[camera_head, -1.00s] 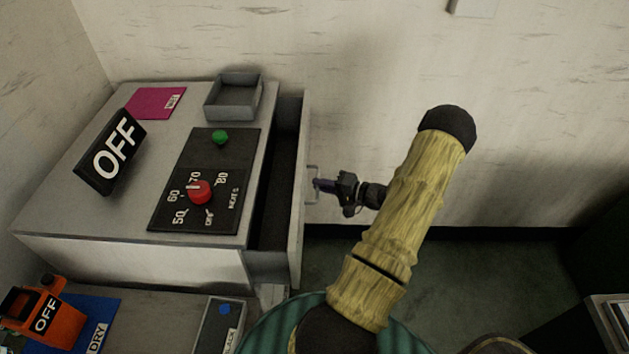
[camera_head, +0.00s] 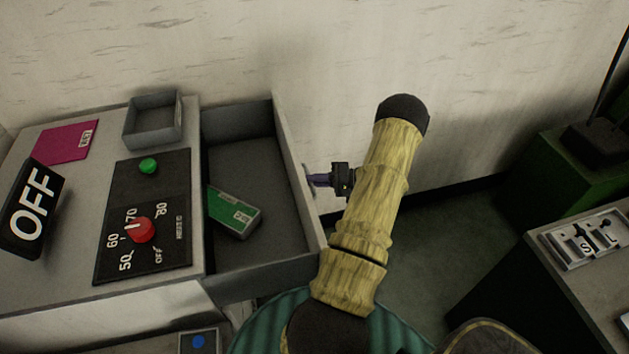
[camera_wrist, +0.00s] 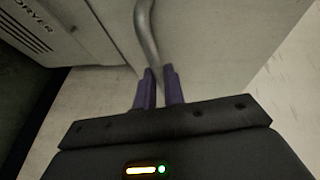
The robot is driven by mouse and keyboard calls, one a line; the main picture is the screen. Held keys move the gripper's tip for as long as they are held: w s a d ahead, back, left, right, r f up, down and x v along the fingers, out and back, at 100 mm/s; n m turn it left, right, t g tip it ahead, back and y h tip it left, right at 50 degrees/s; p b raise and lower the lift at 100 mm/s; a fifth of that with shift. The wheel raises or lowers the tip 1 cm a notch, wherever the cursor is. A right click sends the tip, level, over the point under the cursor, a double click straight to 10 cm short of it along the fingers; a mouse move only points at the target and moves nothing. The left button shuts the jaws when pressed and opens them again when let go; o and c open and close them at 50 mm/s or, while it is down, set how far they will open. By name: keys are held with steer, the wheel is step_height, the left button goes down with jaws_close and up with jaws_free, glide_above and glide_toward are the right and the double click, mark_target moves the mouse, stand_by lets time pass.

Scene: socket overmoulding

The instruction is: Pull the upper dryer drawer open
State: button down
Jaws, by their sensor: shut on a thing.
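The upper dryer drawer (camera_head: 265,258) stands well out from the grey dryer (camera_head: 60,215) in the head view, its inside showing. A green box with a white label (camera_head: 232,212) lies in it. My gripper (camera_head: 312,180) is at the outer face of the drawer front, its purple fingers at the handle. In the wrist view my gripper (camera_wrist: 159,88) has its fingers on either side of the curved metal handle (camera_wrist: 147,35), shut on it. The handle is mostly hidden by my fingers in the head view.
On the dryer top are an OFF sign (camera_head: 32,208), a small grey tray (camera_head: 153,120), a magenta card (camera_head: 67,141) and a panel with a red knob (camera_head: 141,230). A bench with a switch plate (camera_head: 590,238) and a green machine (camera_head: 572,175) stand right. Open floor lies between.

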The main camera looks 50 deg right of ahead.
steer(key=c, duration=1.5)
jaws_free()
steer(key=shift+d, duration=0.1)
steer(key=b+v, duration=0.2)
steer(key=v, duration=1.5)
steer(key=shift+s+b, duration=0.2)
steer(key=shift+b, duration=0.2)
steer(key=shift+d, duration=0.1)
